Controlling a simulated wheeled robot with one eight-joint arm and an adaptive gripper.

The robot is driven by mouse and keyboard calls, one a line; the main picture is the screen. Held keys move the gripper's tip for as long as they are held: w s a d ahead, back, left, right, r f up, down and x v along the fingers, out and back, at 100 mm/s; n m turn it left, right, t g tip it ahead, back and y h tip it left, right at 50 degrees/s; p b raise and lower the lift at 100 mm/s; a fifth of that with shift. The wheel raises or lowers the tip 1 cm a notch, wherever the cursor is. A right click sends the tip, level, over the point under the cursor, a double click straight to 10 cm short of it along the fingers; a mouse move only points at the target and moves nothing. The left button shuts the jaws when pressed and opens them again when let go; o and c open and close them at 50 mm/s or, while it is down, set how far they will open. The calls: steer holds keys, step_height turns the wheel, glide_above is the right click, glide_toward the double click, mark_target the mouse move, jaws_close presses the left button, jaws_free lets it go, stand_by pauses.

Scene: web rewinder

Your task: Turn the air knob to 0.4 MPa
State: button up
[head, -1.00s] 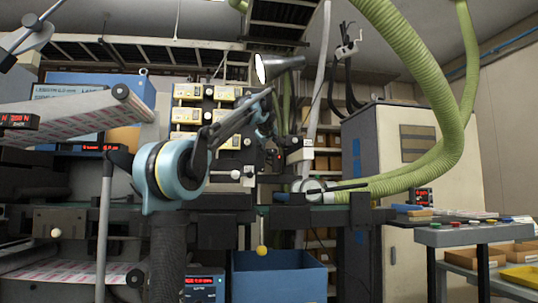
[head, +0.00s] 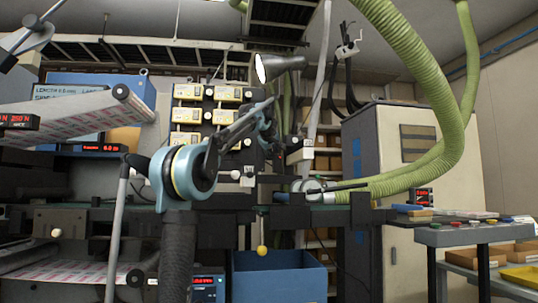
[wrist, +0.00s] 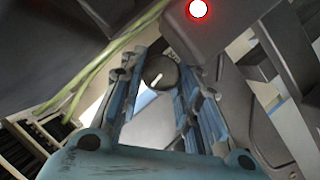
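In the wrist view a dark round knob (wrist: 160,73) with a white pointer line shows between the blue fingers of my gripper (wrist: 156,62). The pointer slants up and to the right in that picture. The fingers are apart, one on each side of the knob. I cannot tell whether they touch it. In the head view my arm reaches up and to the right, and its blue wrist (head: 266,122) is beside the panel. The knob is not clear in the head view. I can read no pressure value.
A red light (wrist: 198,9) on a dark box sits close to the knob. A panel of pale yellow units (head: 190,115) stands behind my arm. A thick green hose (head: 440,110) curves at the right. A blue bin (head: 278,278) is below, and a button console (head: 465,235) is at the right.

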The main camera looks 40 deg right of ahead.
steer(key=shift+m+y, duration=0.9)
steer(key=shift+m, duration=0.1)
steer(key=o, duration=1.1)
steer(key=shift+w, duration=0.1)
steer(key=shift+v, duration=3.95)
steer(key=shift+a+f, duration=0.1)
